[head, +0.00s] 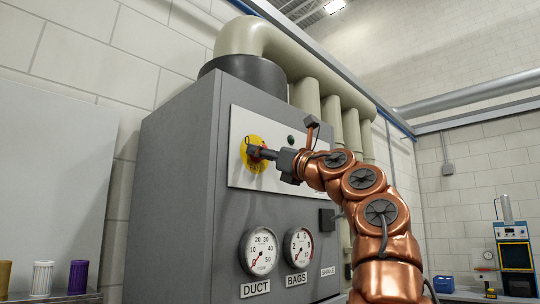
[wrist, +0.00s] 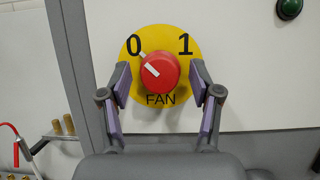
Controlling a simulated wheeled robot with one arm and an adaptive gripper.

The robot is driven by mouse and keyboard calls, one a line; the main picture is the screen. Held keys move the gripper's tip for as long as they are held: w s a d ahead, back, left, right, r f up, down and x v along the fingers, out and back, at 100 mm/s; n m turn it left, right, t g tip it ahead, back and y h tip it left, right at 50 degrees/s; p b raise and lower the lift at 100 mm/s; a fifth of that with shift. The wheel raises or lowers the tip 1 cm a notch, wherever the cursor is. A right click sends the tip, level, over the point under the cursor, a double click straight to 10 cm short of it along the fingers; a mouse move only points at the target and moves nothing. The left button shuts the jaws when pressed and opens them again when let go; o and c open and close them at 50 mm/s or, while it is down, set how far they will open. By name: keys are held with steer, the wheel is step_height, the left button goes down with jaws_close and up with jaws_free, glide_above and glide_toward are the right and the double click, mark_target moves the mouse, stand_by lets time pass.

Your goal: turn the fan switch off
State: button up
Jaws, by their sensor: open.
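The fan switch is a red rotary knob (wrist: 160,70) on a round yellow plate (wrist: 175,36) marked 0, 1 and FAN. Its white pointer mark is turned to the upper left, toward the 0. My gripper (wrist: 161,78) is open, with one finger on each side of the knob and a visible gap between each finger and the knob. In the head view my gripper (head: 262,153) reaches the yellow plate (head: 257,142) from the right and covers part of it. The knob is mostly hidden there.
A grey cabinet (head: 170,190) carries the white switch panel, a green button (wrist: 289,8), and the DUCT gauge (head: 259,251) and BAGS gauge (head: 298,247) below. Several coloured cylinders (head: 42,278) stand on a surface at the left.

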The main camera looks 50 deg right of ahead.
steer(key=s+a+f+m, duration=0.1)
steer(key=s+f+m, duration=0.2)
steer(key=s, duration=0.9)
steer(key=shift+a+m+t+y, duration=0.15)
steer(key=shift+m+t+y, duration=0.25)
steer(key=shift+m, duration=0.7)
steer(key=shift+s+d, duration=0.1)
steer(key=shift+d, duration=0.1)
